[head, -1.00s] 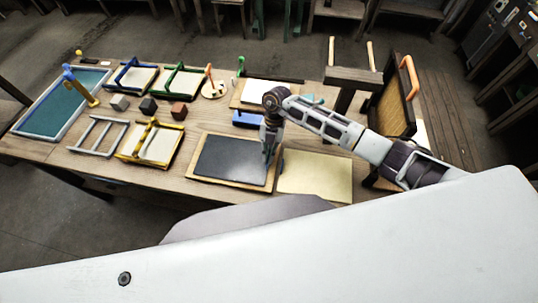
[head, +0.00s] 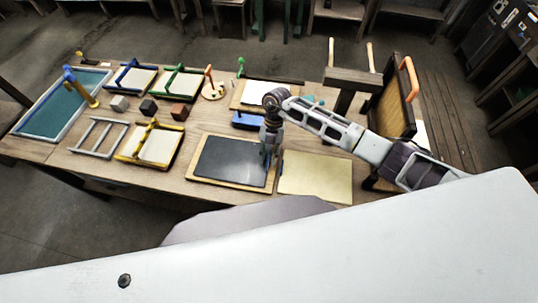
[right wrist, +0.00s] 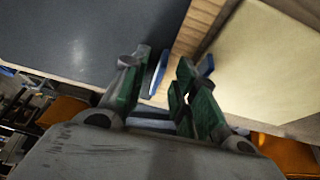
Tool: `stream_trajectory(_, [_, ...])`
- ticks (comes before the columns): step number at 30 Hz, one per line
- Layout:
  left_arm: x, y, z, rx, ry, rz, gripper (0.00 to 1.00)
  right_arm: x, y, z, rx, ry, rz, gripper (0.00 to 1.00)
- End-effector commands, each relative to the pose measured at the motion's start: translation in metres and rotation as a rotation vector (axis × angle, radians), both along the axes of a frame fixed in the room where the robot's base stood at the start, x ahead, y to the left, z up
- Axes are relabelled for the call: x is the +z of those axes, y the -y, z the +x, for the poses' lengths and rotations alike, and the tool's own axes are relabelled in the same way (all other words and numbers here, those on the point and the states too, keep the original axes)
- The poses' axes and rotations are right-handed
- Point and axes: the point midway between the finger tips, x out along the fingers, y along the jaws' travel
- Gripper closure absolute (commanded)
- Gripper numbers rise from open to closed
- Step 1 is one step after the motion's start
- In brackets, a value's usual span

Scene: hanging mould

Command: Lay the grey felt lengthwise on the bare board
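A dark grey sheet, which looks like the grey felt (head: 232,160), lies flat on a light wooden board (head: 200,178) at the front middle of the table. The board's rim shows around it. A pale cream rectangle (head: 316,178) lies just to its right; I cannot tell whether it is a board or a sheet. My right gripper (head: 268,155) is at the right edge of the grey sheet. My left gripper is out of view.
A blue-green vat (head: 58,112) stands at the left end. Several framed moulds, small blocks (head: 148,107) and a blue object (head: 248,119) lie farther back. A standing rack with a hanging mould (head: 392,105) is at the right. Little bare table shows at the front.

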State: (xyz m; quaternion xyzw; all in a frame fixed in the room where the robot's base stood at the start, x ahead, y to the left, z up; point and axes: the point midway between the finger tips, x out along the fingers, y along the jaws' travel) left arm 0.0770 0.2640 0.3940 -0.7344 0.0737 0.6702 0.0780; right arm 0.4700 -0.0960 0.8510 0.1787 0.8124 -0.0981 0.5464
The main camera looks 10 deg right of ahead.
Motion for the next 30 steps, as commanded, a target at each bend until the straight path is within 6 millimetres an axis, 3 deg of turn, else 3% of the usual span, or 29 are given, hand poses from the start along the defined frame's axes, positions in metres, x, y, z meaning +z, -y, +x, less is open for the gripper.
stream_trajectory(11, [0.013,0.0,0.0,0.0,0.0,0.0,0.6,0.021,0.004,0.007,0.0,0.001,0.0,0.72])
stream_trajectory(30, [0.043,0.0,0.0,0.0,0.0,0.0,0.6,0.082,0.016,0.03,0.0,0.002,0.0,0.72])
